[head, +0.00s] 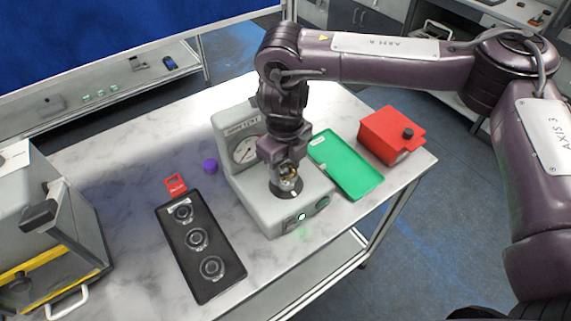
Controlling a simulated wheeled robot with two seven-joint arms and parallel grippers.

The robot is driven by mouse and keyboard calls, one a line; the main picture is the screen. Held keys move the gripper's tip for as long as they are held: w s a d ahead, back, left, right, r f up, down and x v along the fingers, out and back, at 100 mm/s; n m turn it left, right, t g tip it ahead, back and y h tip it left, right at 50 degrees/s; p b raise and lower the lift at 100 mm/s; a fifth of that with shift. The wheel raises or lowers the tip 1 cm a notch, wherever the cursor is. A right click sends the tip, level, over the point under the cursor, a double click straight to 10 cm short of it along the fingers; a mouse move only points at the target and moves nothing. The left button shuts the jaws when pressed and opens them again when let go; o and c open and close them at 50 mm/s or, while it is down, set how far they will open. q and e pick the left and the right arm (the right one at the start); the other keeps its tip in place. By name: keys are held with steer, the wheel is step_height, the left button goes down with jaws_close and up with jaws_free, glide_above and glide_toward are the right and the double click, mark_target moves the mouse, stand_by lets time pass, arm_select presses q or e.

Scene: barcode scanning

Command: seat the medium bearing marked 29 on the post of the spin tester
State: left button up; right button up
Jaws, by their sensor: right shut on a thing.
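My right gripper (287,172) points down over the front part of the grey spin tester (265,212). It is shut on a small metallic, brass-tinted thing (290,172) that looks like a bearing. The number on it cannot be read. It is right at the tester's dark round seat (286,189); the fingers hide the post, so I cannot tell whether the bearing is around it or just above. A black tray (218,292) left of the tester shows several ring shapes in a row; their markings are too small to read. My left gripper is out of view.
A green tray (345,165) and a red box (385,135) stand right of the tester. A purple cylinder (210,166) and a red tag (175,184) lie to its left. A grey machine with a handle (50,235) stands at the far left. The marble tabletop between is clear.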

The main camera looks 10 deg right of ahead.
steer(key=shift+f, duration=0.4)
steer(key=shift+f+b, duration=0.4)
steer(key=shift+f, duration=0.1)
stand_by(1.0)
steer(key=o, duration=1.5)
steer(key=shift+s, duration=0.1)
steer(key=shift+r, duration=0.1)
step_height(320, 180, up, 7)
steer(key=p, duration=0.7)
steer(key=shift+r, duration=0.2)
steer(key=shift+f, duration=0.1)
